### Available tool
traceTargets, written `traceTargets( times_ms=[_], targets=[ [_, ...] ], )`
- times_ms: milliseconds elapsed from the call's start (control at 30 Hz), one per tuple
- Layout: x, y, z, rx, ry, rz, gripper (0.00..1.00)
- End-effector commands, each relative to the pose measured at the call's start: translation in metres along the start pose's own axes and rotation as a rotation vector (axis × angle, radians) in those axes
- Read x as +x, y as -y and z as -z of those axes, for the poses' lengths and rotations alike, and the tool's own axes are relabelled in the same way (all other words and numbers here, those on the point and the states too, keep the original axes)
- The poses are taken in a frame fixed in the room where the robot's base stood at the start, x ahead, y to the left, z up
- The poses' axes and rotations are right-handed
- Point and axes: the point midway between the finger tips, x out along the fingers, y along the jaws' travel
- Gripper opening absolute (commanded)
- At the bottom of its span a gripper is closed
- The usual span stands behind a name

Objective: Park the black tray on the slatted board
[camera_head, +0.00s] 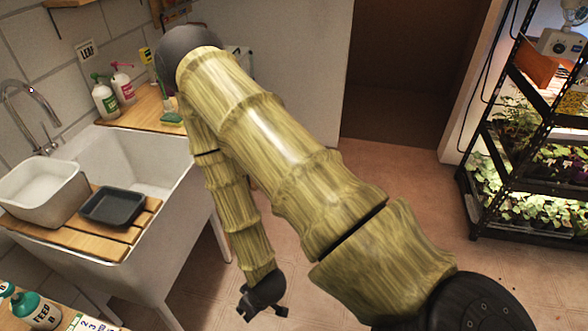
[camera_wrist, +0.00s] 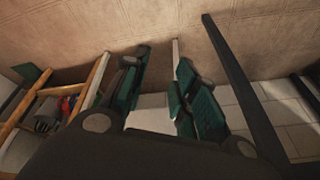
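The black tray (camera_head: 113,208) is a shallow, dark rectangular tray. In the head view it sits on the wooden slatted board (camera_head: 92,243), beside a white tub. The board lies across the near end of the white sink. My gripper (camera_head: 265,296) hangs low over the floor, right of the sink and well apart from the tray. In the wrist view my gripper (camera_wrist: 160,92) has its two green-padded fingers spread, with nothing between them. The tray cannot be made out in the wrist view.
The white tub (camera_head: 42,192) stands on the board's left part. The sink basin (camera_head: 135,160) is behind the board. Soap bottles (camera_head: 105,97) and a green brush stand on a wooden ledge. A plant rack (camera_head: 478,190) stands at right. A green-labelled bottle (camera_head: 35,310) is at lower left.

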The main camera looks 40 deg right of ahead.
Motion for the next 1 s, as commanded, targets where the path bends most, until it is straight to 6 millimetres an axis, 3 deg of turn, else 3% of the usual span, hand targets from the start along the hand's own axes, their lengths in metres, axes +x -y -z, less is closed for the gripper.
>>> traceTargets(
  times_ms=[33, 100, 200, 300, 433, 1000],
  targets=[
    [0.001, -0.007, -0.034, 0.037, 0.069, -0.019, 0.29],
    [0.0, -0.016, -0.072, 0.085, 0.15, -0.045, 0.29],
    [-0.005, -0.024, -0.112, 0.136, 0.237, -0.077, 0.29],
    [-0.009, -0.029, -0.135, 0.166, 0.287, -0.097, 0.29],
    [-0.011, -0.03, -0.145, 0.18, 0.309, -0.106, 0.29],
    [-0.01, -0.03, -0.144, 0.179, 0.307, -0.105, 0.29]
  ],
)
